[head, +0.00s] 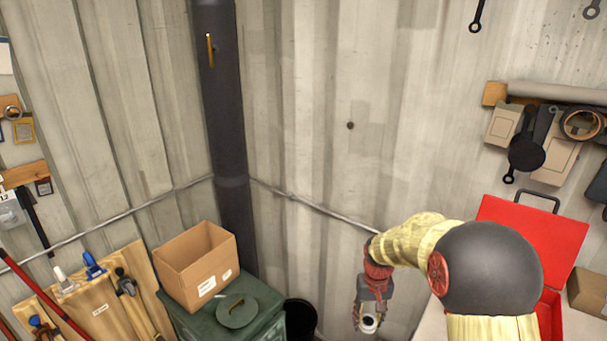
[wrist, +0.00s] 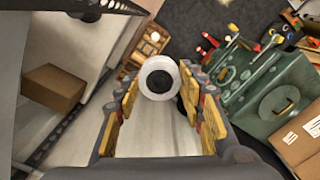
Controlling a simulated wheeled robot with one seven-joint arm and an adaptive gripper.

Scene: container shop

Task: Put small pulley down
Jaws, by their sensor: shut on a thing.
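The small pulley (wrist: 158,78) is a pale, round wheel with a dark centre. In the wrist view it sits between the fingertips of my gripper (wrist: 160,92), whose yellow pads close in on it from both sides. In the head view my gripper (head: 371,300) points down at the lower middle, and the pale pulley (head: 369,323) shows at its tip. The pulley is held in the air, in front of the corrugated wall. What lies directly under it is hard to tell.
A green chest (head: 183,318) carries an open cardboard box (head: 195,268) and a round handled lid (head: 237,311). A dark bin (head: 300,318) stands beside it. An open red toolbox (head: 530,238) is at right; a small brown box (wrist: 54,88) sits on a pale surface.

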